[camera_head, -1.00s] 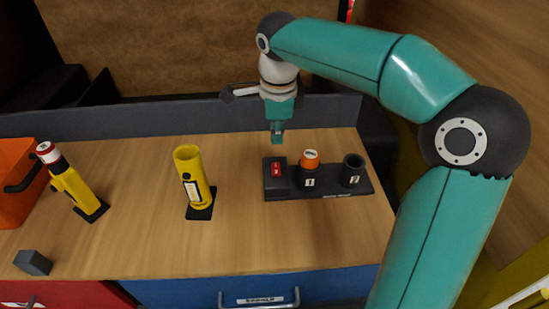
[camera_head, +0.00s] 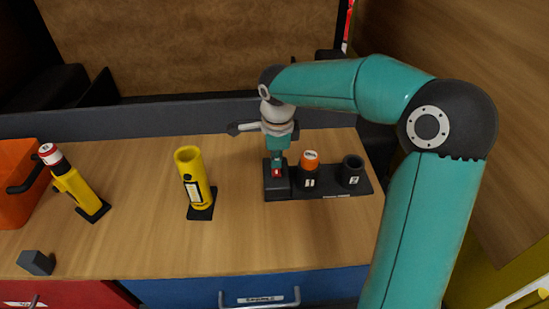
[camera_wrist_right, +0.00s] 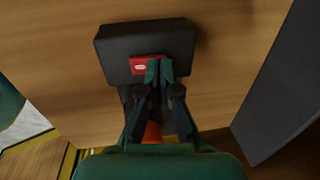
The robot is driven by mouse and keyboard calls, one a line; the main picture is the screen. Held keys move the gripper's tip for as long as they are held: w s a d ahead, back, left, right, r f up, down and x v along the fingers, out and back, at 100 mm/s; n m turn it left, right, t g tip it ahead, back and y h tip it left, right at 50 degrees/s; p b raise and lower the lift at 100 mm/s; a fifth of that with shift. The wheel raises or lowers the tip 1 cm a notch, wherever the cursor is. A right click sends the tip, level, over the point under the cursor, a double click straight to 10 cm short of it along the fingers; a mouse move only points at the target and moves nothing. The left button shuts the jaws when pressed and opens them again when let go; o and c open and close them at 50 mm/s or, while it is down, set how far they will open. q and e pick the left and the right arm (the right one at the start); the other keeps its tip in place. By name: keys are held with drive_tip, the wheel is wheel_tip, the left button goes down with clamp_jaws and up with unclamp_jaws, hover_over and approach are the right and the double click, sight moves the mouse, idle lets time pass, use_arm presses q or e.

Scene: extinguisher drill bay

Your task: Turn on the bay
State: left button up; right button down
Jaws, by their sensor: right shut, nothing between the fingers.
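A dark panel (camera_head: 325,191) lies on the wooden bench at the right. At its left end is a red switch (camera_head: 277,173), which also shows in the right wrist view (camera_wrist_right: 138,66). My right gripper (camera_head: 278,164) is shut and empty, pointing down with its fingertips at the red switch. In the right wrist view its fingertips (camera_wrist_right: 159,66) overlap the right part of the switch; I cannot tell how hard they press, or whether the switch has tipped. My left gripper is not in view.
A yellow tube (camera_head: 193,175), a yellow cylinder with a red-and-white top (camera_head: 76,190), a dark block (camera_head: 36,262) and an orange bin (camera_head: 18,190) stand to the left.

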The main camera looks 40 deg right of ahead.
drive_tip(key=shift+d+p, duration=0.1)
drive_tip(key=shift+p, duration=0.35)
drive_tip(key=shift+w+f, duration=0.15)
drive_tip(key=shift+f, duration=0.1)
drive_tip(key=shift+b, duration=0.3)
drive_tip(key=shift+s+a, duration=0.2)
drive_tip(key=shift+s+a, duration=0.1)
drive_tip(key=shift+s, duration=0.05)
drive_tip(key=shift+s+a+r+b, duration=0.2)
drive_tip(key=shift+s+a+b, duration=0.1)
drive_tip(key=shift+b, duration=0.1)
drive_tip(key=shift+r, duration=0.1)
